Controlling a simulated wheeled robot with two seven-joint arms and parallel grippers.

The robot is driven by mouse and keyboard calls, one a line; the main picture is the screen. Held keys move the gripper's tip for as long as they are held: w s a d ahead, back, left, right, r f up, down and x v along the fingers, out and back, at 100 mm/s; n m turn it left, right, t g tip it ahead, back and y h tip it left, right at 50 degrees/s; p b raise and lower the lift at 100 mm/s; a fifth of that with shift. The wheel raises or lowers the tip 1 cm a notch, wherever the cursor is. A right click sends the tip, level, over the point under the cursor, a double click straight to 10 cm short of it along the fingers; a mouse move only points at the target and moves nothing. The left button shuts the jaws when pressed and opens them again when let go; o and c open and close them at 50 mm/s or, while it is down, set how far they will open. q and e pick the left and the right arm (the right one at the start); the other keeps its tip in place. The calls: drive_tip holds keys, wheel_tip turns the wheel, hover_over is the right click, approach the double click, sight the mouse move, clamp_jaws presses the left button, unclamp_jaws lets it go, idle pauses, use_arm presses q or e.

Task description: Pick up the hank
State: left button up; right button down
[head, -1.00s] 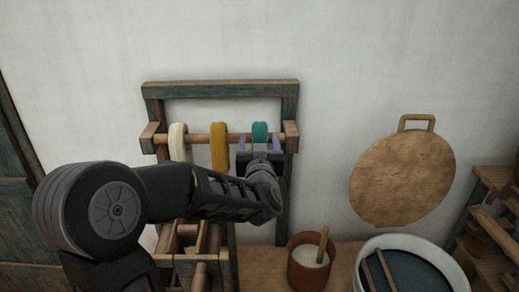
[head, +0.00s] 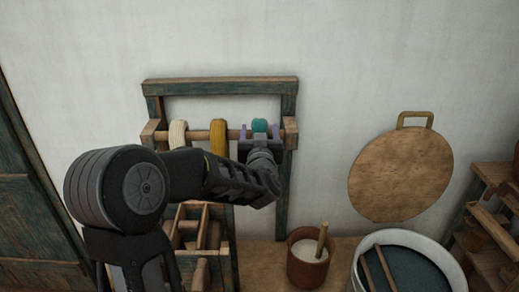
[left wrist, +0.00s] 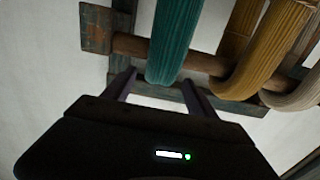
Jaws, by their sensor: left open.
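Three hanks hang over the wooden bar of a rack: a cream one (head: 178,134), an ochre one (head: 218,137) and a teal one (head: 260,125). My left gripper (head: 259,132) is open at the teal hank, with one purple finger on each side of it. The wrist and gripper body hide the hank's lower part in the head view. In the left wrist view, the teal hank (left wrist: 174,40) hangs between the spread fingertips (left wrist: 158,78), apparently nearer the left one. The ochre hank (left wrist: 265,55) is to the right of the fingers. My right gripper is not in view.
The rack's frame (head: 220,88) stands against the white wall, its bar (left wrist: 145,47) close to my fingers. A brown pot (head: 307,270) and a large vat (head: 372,245) are at the lower right. A round board (head: 401,175) hangs on the wall.

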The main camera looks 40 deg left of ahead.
use_arm(q)
drive_tip(key=p+x, duration=0.1)
drive_tip(key=x, duration=0.3)
idle(0.5)
drive_tip(key=c, duration=1.3)
drive_tip(key=shift+r, duration=0.15)
drive_tip(key=shift+c, duration=0.2)
wheel_tip(320, 180, up, 11)
drive_tip(key=shift+f, duration=0.1)
wheel_tip(320, 180, up, 17)
drive_tip(key=p, duration=0.4)
drive_tip(key=shift+f, duration=0.1)
